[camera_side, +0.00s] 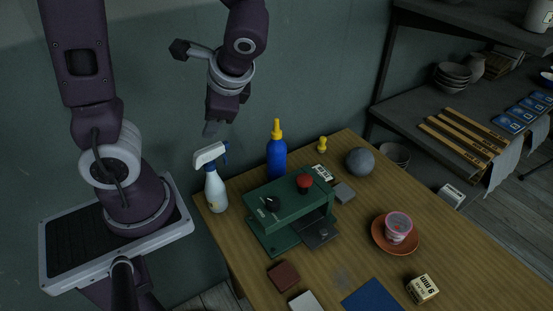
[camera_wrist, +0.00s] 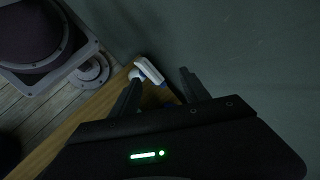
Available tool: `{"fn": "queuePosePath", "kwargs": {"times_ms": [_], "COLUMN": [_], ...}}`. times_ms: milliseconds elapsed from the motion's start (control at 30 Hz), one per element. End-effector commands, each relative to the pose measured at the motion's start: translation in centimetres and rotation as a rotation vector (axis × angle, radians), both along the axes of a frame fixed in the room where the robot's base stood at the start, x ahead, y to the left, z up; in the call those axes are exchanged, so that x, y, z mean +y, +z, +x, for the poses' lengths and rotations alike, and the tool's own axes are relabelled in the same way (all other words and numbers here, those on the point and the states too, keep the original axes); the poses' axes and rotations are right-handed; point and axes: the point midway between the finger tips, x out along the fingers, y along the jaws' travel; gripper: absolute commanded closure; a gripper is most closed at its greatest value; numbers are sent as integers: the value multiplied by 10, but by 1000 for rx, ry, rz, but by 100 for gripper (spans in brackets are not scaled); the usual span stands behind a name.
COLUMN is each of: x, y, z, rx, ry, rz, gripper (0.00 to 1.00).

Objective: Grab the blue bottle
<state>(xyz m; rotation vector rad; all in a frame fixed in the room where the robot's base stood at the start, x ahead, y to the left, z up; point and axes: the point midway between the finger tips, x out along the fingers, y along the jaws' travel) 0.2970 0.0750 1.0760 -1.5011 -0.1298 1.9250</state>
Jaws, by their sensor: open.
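The blue bottle (camera_side: 277,158) with a yellow nozzle stands upright on the wooden table behind the green machine. My gripper (camera_side: 211,128) is in the air to the upper left of the bottle, above a white spray bottle (camera_side: 215,190). In the wrist view my gripper (camera_wrist: 158,84) shows two dark fingers spread apart with nothing held. The white spray head (camera_wrist: 149,71) shows between and beyond the fingers.
A green machine (camera_side: 285,214) with a red knob stands just in front of the blue bottle. A grey ball (camera_side: 359,162) and a small yellow object (camera_side: 322,145) lie to the right. A terracotta saucer (camera_side: 381,236) holds a cup. The wall (camera_side: 320,80) is close behind.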

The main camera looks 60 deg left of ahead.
Motion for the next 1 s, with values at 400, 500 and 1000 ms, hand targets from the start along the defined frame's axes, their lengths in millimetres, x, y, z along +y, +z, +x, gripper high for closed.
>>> {"fn": "queuePosePath", "kwargs": {"times_ms": [400, 500, 1000], "x": [69, 62, 58], "y": [-83, -103, -187], "z": [157, 181, 192], "rx": [654, 711, 739], "ry": [-859, -1007, -1085], "rz": [934, 1037, 1085], "gripper": [46, 46, 46]}}
